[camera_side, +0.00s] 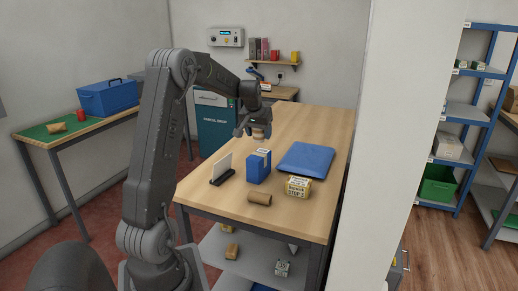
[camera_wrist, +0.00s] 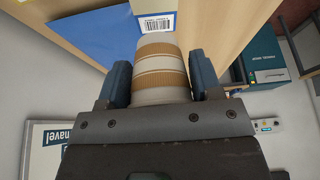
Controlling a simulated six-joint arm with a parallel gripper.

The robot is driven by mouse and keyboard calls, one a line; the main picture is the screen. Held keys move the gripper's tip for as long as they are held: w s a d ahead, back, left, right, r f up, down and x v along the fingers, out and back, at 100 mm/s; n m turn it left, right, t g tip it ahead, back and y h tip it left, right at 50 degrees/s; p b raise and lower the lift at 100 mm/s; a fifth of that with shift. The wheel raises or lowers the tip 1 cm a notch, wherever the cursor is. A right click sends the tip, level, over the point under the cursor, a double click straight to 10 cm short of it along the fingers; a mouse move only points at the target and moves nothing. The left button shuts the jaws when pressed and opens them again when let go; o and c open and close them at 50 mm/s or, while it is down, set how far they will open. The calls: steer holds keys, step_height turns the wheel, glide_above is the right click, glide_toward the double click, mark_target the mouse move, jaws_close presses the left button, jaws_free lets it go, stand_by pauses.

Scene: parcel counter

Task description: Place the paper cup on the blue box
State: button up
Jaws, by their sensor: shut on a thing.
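The paper cup (camera_wrist: 160,72), pale with brown ribbed bands, sits between the two fingers of my gripper (camera_wrist: 161,85) in the wrist view. My gripper is shut on it. In the side view the cup (camera_side: 261,131) hangs from my gripper (camera_side: 256,121) above the counter, close above and behind the blue box (camera_side: 258,168). The blue box stands upright on the counter with a white label on its top. In the wrist view, a white barcode label (camera_wrist: 157,23) shows just beyond the cup; the cup hides part of it.
On the counter (camera_side: 230,205), a flat blue parcel (camera_side: 305,159) lies right of the box. A yellow-and-white block (camera_side: 298,187) and a brown cardboard roll (camera_side: 259,198) lie in front. A card in a dark stand (camera_side: 221,170) is at the left. The counter's far part is clear.

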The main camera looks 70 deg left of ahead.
mark_target(258, 141)
steer(key=shift+f, duration=2.45)
steer(key=shift+f, duration=0.1)
steer(key=o, duration=0.9)
